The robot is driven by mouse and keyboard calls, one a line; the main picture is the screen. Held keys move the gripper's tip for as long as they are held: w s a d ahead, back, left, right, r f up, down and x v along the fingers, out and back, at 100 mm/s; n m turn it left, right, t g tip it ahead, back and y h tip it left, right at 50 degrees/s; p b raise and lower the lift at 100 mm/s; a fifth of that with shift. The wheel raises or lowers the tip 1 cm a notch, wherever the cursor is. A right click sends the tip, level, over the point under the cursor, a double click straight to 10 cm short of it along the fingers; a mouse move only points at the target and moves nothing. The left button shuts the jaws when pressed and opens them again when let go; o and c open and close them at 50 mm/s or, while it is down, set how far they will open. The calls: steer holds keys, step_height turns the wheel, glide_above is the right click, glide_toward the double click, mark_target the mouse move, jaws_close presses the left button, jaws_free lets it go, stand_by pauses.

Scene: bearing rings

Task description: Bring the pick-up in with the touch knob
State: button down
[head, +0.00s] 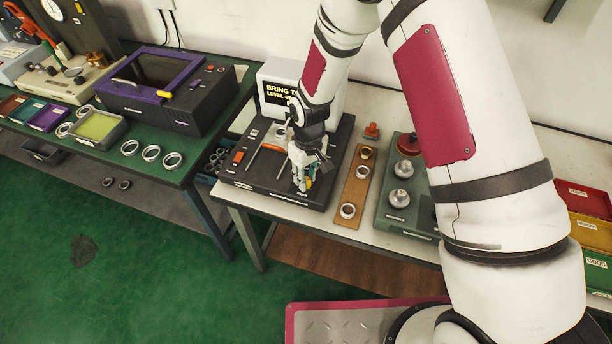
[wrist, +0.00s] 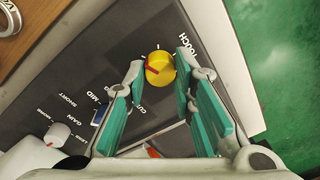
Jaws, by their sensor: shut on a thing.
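The touch knob (wrist: 160,68) is yellow with a red pointer mark, set in the dark panel beside the word TOUCH. I cannot clearly make out the pick-up.
A white knob (wrist: 57,134) sits on the panel near the GAIN lettering. A wooden board (head: 355,188) with rings lies right of the instrument, then a green-grey unit (head: 388,222) with metal balls. A green bench (head: 200,158) with rings stands left, across a gap.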

mark_target(308, 179)
stand_by(0.3)
steer(key=c, duration=1.3)
jaws_free()
steer(key=shift+c, duration=0.2)
steer(key=shift+r, duration=0.1)
step_height(308, 179, up, 12)
steer(key=shift+w+d, duration=0.15)
steer(key=shift+d, duration=0.05)
